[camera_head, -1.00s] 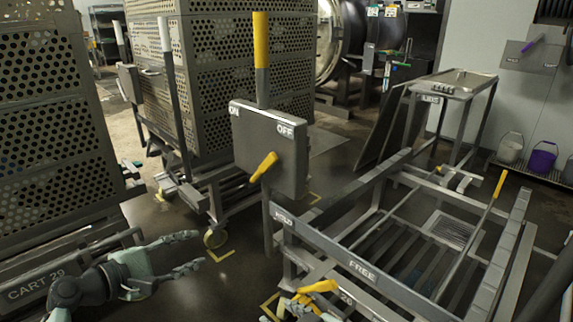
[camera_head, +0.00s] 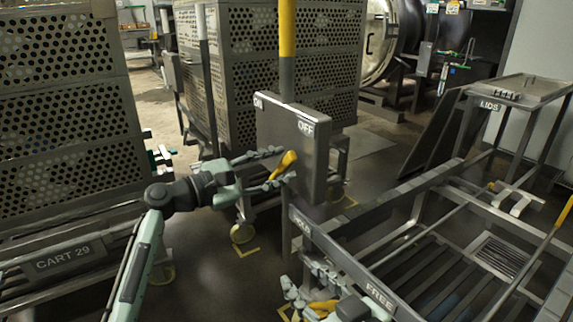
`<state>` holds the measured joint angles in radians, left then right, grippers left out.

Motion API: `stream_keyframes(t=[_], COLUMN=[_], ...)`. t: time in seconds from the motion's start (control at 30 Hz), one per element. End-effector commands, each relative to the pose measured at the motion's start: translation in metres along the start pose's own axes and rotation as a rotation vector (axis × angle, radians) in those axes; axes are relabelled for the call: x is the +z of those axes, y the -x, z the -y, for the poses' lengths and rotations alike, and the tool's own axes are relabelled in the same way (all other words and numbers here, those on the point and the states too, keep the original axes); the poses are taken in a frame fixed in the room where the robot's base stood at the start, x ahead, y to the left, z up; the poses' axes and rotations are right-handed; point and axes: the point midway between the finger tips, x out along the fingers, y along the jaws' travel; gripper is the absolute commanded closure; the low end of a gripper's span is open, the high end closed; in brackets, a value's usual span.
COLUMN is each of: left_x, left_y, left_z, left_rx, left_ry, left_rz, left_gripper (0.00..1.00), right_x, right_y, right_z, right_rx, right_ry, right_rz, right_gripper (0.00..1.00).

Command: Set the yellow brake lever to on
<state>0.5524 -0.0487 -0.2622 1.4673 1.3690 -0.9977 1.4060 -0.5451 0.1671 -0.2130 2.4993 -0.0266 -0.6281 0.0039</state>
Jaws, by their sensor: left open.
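The grey switch box (camera_head: 290,130) is marked ON at its upper left and OFF at its upper right. The short yellow lever (camera_head: 286,161) is on its front, slanting from upper right to lower left. My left gripper (camera_head: 287,164) is open at this lever, one finger above and one below it; I cannot tell whether they touch it. A tall post with a yellow top (camera_head: 287,30) rises behind the box. My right gripper (camera_head: 322,287) is low at the bottom edge by another yellow part (camera_head: 323,305), partly cut off; its opening is unclear.
Cart 29 (camera_head: 70,264) with perforated crates stands on the left, and another perforated crate stack (camera_head: 250,45) is behind the box. A metal frame marked FREE (camera_head: 380,294) fills the lower right. The lids table (camera_head: 520,88) is at the back right.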

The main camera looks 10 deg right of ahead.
Motion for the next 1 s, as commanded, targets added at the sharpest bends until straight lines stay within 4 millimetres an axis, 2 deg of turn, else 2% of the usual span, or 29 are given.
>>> stream_keyframes(t=[0.1, 0.2, 0.5, 0.83, 1.0], left_x=[0.000, -0.001, -0.001, -0.001, -0.001], left_y=[-0.015, -0.021, -0.023, -0.022, -0.022], left_z=[0.000, 0.000, 0.000, 0.000, 0.000], left_rx=[0.000, 0.000, 0.000, 0.000, 0.000], left_ry=[0.000, 0.000, -0.001, -0.001, -0.001], left_rz=[0.000, -0.001, -0.002, -0.002, -0.002], left_gripper=[0.59, 0.59, 0.60, 1.00, 1.00], right_x=[-0.006, -0.009, -0.010, -0.010, -0.010], right_y=[-0.001, -0.001, 0.000, 0.000, 0.000], right_z=[0.003, 0.004, 0.004, 0.004, 0.004], right_rx=[-0.006, -0.008, -0.009, -0.009, -0.009], right_ry=[-0.004, -0.005, -0.005, -0.005, -0.005], right_rz=[-0.029, -0.043, -0.049, -0.048, -0.048], right_gripper=[0.60, 0.60, 0.60, 0.60, 0.60])
